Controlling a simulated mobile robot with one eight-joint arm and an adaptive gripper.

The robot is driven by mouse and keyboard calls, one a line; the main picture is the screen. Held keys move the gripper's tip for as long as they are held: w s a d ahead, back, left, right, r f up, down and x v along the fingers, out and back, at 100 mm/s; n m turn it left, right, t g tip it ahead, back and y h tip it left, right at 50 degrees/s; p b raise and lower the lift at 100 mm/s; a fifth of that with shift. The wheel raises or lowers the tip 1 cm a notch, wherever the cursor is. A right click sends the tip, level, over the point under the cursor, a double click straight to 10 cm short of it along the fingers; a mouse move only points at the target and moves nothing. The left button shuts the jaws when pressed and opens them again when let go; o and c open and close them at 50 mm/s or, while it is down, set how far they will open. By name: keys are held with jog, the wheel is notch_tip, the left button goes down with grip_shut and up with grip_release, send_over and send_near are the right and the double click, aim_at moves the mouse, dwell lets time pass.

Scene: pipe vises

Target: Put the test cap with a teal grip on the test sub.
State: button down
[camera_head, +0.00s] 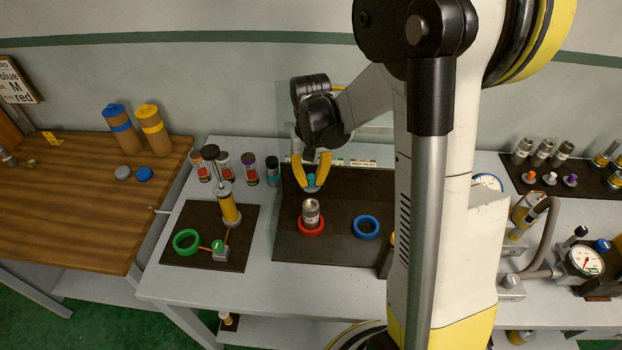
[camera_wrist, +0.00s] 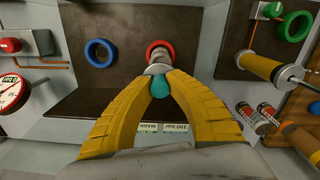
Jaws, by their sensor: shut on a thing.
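The test cap with a teal grip (camera_head: 311,181) is between the yellow fingers of my gripper (camera_head: 311,178), which is shut on the teal grip. In the wrist view the teal grip (camera_wrist: 160,87) sits between the fingertips (camera_wrist: 160,85), with the cap's pale metal disc beyond it. A silver upright cylinder, seemingly the test sub (camera_head: 311,212), stands in a red ring (camera_head: 311,230) on a dark panel. The cap is held just above or behind the sub's top in the head view. In the wrist view the cap partly hides the sub (camera_wrist: 161,57); the exact gap cannot be told.
A blue ring (camera_head: 366,227) lies right of the sub. A dark upright back panel (camera_head: 350,183) stands behind. A yellow cylinder (camera_head: 230,208) and a green ring (camera_head: 186,241) are on the left board. Several small banded cylinders (camera_head: 249,169) stand near them. A gauge (camera_head: 586,260) is at right.

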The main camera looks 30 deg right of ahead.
aim_at(310, 176)
jog(key=shift+f+b, duration=2.15)
jog(key=shift+f, duration=0.6)
jog(key=shift+f+b, duration=1.3)
jog(key=shift+b, duration=0.1)
jog(key=c, duration=1.3)
grip_release()
jog(key=shift+c, duration=0.2)
jog(key=shift+r, duration=0.1)
notch_tip(310, 176, up, 12)
jog(key=shift+w+f, duration=0.1)
